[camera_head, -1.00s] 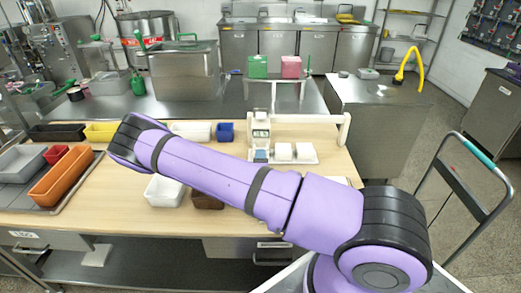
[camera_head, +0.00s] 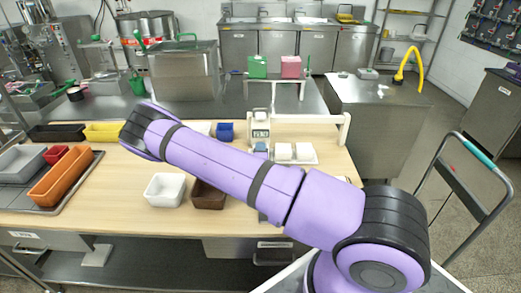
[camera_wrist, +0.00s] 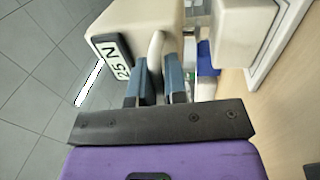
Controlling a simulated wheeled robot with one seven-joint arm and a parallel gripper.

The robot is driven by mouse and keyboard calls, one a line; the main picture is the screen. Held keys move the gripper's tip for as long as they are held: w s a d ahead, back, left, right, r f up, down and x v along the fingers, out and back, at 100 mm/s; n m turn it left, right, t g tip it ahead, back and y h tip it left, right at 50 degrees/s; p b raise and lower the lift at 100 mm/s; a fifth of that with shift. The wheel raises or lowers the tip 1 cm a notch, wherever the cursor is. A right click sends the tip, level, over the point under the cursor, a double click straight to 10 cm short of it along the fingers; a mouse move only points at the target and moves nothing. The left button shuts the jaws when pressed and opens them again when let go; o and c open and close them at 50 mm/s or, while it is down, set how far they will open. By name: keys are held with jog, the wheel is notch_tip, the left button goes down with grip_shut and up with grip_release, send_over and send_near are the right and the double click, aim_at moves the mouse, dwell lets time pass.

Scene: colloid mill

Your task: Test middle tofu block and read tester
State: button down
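The cream tester (camera_head: 260,125) stands at the rear of the wooden table, with a small panel facing the head camera. In the wrist view its panel (camera_wrist: 113,57) reads 25 N. Two white tofu blocks (camera_head: 283,152) (camera_head: 304,152) sit on a white tray (camera_head: 312,162) right of the tester. A small blue part (camera_head: 261,148) shows below the tester; any block there is hidden.
A white bin (camera_head: 165,188) and a brown bin (camera_head: 208,195) stand at the table's front. An orange tray (camera_head: 60,178) lies at left, a blue bin (camera_head: 225,131) behind my arm. Green (camera_head: 257,66) and pink (camera_head: 291,66) boxes stand on a rear stand.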

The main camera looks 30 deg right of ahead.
jog(key=s+d, duration=0.5)
jog(key=d, duration=0.3)
jog(key=shift+s, duration=0.1)
jog(key=c, duration=1.2)
grip_release()
jog(key=shift+s+a, duration=0.1)
jog(key=shift+a, duration=0.05)
jog(key=v, duration=0.7)
jog(key=shift+s, duration=0.15)
jog(key=shift+a, duration=0.1)
